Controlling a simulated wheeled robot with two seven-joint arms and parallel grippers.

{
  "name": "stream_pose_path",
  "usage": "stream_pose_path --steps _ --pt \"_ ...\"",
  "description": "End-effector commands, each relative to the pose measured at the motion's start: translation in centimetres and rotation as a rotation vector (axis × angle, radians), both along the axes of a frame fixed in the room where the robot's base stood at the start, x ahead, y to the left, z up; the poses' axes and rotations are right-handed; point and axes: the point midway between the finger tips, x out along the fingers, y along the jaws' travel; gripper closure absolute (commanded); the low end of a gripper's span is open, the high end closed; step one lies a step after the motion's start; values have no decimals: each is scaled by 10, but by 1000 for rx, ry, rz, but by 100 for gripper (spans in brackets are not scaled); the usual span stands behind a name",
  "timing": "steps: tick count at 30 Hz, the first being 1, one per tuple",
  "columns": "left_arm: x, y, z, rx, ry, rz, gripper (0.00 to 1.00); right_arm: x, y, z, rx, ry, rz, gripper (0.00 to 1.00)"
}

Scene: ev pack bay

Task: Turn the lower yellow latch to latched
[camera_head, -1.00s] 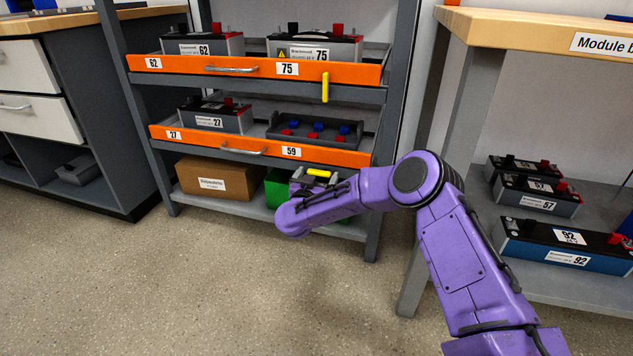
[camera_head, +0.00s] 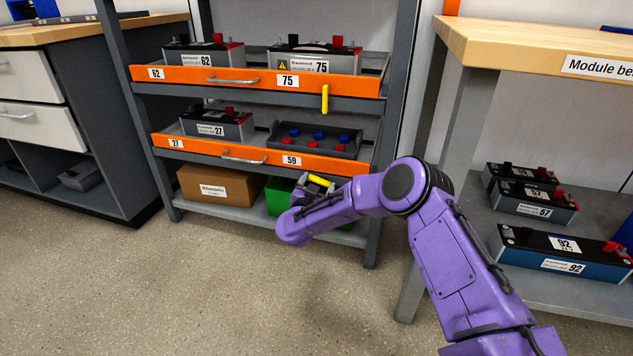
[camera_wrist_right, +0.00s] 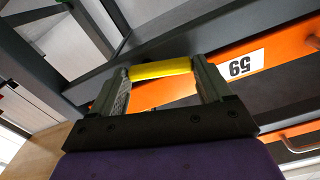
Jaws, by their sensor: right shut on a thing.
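The lower yellow latch (camera_head: 320,181) is at the right end of the lower orange drawer front (camera_head: 235,148), just below its edge. In the head view it is a short yellow bar, close to horizontal with its right end a little lower. My right gripper (camera_head: 316,186) is at this latch and shut on it. In the right wrist view the yellow bar (camera_wrist_right: 160,68) spans between the two fingers. My right forearm hides part of the latch's surroundings. My left gripper is not in view.
An upper yellow latch (camera_head: 325,99) hangs vertical on the upper orange drawer front (camera_head: 232,79). Batteries sit in both drawers. A cardboard box (camera_head: 222,184) and a green bin (camera_head: 279,195) stand on the shelf below.

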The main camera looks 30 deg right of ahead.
Motion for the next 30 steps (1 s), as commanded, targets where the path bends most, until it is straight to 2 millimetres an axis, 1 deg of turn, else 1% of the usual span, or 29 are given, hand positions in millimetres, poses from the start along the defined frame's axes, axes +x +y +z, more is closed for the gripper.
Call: stream_pose_path --steps 1,3,9,15,21,30 --pt "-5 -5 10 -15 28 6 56 0 1 4 27 -28 1 52" --pt "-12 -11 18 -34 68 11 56 -1 1 4 70 -78 2 52" --pt "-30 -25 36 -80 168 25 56 -2 0 6 195 -223 2 52" --pt "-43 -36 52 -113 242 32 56 -3 -1 7 318 -367 2 52" --pt "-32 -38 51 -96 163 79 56 -5 -3 8 442 -512 1 52" --pt "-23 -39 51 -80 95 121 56 -8 -5 9 623 -724 2 52"
